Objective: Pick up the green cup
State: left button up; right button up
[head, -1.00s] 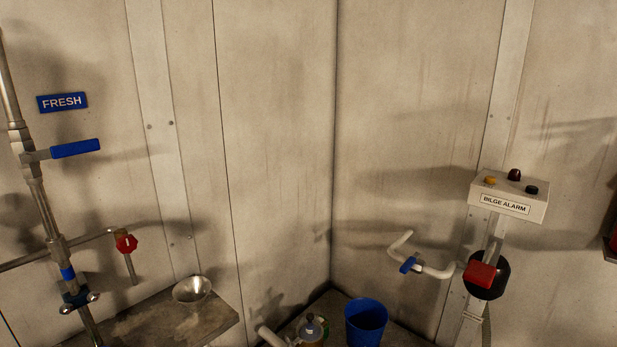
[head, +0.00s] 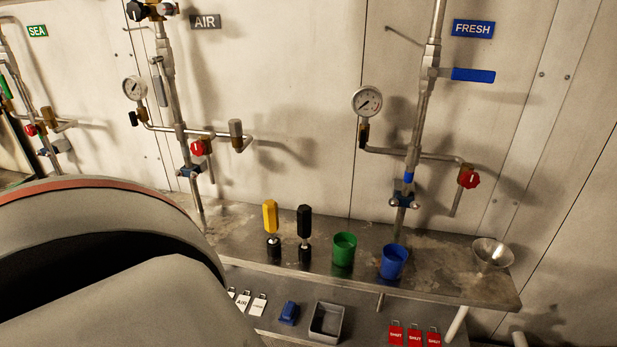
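The green cup (head: 344,250) stands upright on the metal shelf (head: 450,273) in the head view, right of centre. A blue cup (head: 394,262) stands close to its right. A black-handled tool (head: 304,233) and a yellow-handled tool (head: 271,228) stand upright to its left. Nothing hides the green cup. A large part of my own body fills the lower left of the view. Neither of my grippers shows.
A steel funnel (head: 492,254) sits at the shelf's right end. Pipes with a gauge (head: 367,101) and a red valve knob (head: 468,177) rise behind the cups. A lower shelf holds a grey tray (head: 326,322), a blue item (head: 289,312) and red SHUT tags (head: 414,334).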

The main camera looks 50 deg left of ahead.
aim_at(344, 250)
jog(key=u, duration=1.3)
